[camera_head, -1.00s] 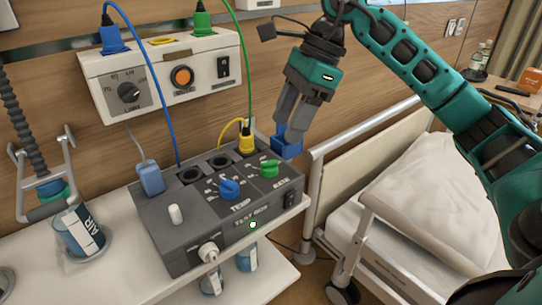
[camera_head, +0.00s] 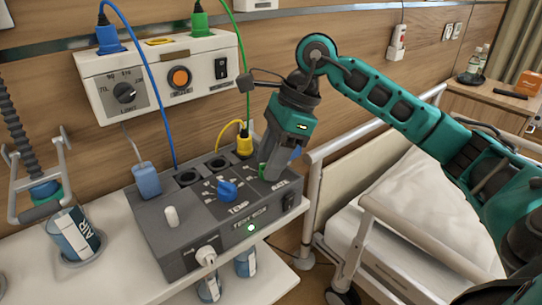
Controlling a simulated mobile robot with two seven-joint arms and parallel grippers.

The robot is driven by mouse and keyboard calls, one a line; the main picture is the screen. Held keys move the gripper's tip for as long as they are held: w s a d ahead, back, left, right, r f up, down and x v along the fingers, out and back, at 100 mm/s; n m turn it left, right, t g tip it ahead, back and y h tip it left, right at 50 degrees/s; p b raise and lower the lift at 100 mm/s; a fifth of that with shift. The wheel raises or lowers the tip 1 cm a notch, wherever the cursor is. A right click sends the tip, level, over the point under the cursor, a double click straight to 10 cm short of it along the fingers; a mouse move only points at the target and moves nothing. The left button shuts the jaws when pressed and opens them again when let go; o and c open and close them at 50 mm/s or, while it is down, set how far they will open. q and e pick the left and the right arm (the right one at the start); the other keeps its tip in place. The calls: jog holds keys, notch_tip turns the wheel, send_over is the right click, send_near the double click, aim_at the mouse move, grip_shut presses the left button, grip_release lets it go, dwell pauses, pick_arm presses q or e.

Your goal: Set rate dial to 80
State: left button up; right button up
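The grey test box (camera_head: 165,242) sits on the white shelf. Its rate dial, the green knob (camera_head: 262,170), is at the box's back right, mostly hidden by my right gripper. Its pointer and scale cannot be read. My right gripper (camera_head: 272,173) points down at the green knob, its dark fingers at or against it. Whether they are closed on it cannot be told. A blue piece (camera_head: 297,153) shows beside the fingers; what it belongs to is unclear. The blue temp knob (camera_head: 227,190) is left of the green one. My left gripper is not in view.
A yellow plug (camera_head: 244,145) with a cable stands close behind the green knob. A white toggle (camera_head: 171,216) and a grey-white connector (camera_head: 206,256) are on the box's left and front. The bed's rail (camera_head: 309,200) is close on the right. A wall unit (camera_head: 160,80) hangs above.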

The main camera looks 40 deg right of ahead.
jog(key=c, duration=0.7)
jog(key=m, duration=0.2)
jog(key=m+t+b, duration=0.1)
jog(key=m, duration=0.1)
jog(key=shift+s+t+h, duration=0.1)
jog(key=shift+t+h, duration=0.2)
jog(key=shift+h, duration=0.1)
jog(key=shift+a+m+t+h, duration=0.1)
jog(key=shift+m+t+h, duration=0.2)
jog(key=shift+m, duration=0.9)
jog(key=shift+a+m+t+h, duration=0.15)
jog(key=shift+m+h, duration=0.25)
jog(key=shift+m, duration=0.8)
jog(key=shift+d, duration=0.1)
jog(key=o, duration=1)
